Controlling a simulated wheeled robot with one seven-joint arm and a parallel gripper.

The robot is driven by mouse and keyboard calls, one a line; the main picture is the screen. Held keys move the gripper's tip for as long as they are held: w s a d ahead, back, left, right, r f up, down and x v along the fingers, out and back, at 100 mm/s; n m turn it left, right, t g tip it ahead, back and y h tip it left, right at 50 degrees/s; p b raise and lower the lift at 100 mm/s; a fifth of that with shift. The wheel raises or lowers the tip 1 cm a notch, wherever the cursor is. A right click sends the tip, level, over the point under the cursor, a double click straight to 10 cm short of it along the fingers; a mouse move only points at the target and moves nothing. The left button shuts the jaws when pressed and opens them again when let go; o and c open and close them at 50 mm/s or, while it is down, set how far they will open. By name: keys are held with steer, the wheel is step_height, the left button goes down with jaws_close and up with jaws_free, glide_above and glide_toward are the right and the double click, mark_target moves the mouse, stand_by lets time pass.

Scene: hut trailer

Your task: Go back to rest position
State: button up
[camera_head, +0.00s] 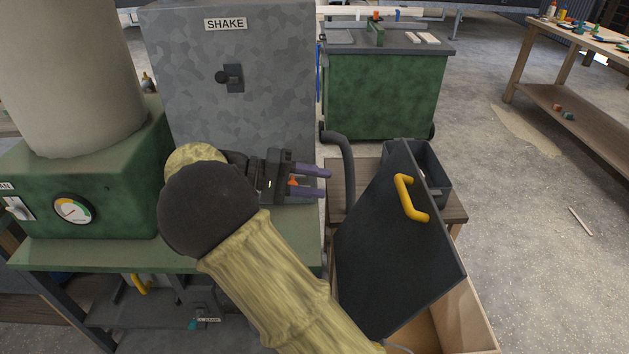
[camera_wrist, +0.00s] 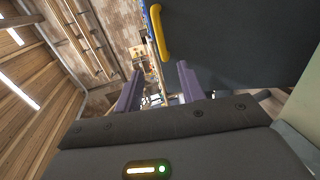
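My gripper (camera_head: 312,182) is in the middle of the head view, in front of the grey box marked SHAKE (camera_head: 270,125) and above the green bench top. Its two purple fingers point right and stand apart, with nothing between them. The wrist view also shows my gripper (camera_wrist: 158,88) with its fingers apart and empty. A dark panel (camera_head: 385,255) with a yellow handle (camera_head: 411,199) stands tilted to the right of my gripper. The handle also shows in the wrist view (camera_wrist: 160,35). My fingers do not appear to touch it.
The dark panel leans over an open wooden box (camera_head: 455,315). A dark bin (camera_head: 428,172) sits behind it on a small wooden table. A green machine with a gauge (camera_head: 72,208) is at left. A green cabinet (camera_head: 380,95) and a wooden workbench (camera_head: 590,110) stand farther back. Floor at right is mostly clear.

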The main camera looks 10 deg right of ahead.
steer(key=shift+w, duration=0.1)
steer(key=s+d+f+n+y, duration=0.2)
steer(key=s+d+f+y, duration=0.4)
steer(key=d+f+y, duration=0.25)
steer(key=s+a+f+t+y, duration=0.1)
steer(key=s+f+t+y, duration=0.3)
steer(key=s+y, duration=0.45)
step_height(320, 180, up, 18)
steer(key=s+h+p, duration=0.1)
steer(key=p, duration=1.7)
steer(key=shift+r+m, duration=0.25)
steer(key=shift+m, duration=0.15)
steer(key=shift+a, duration=0.1)
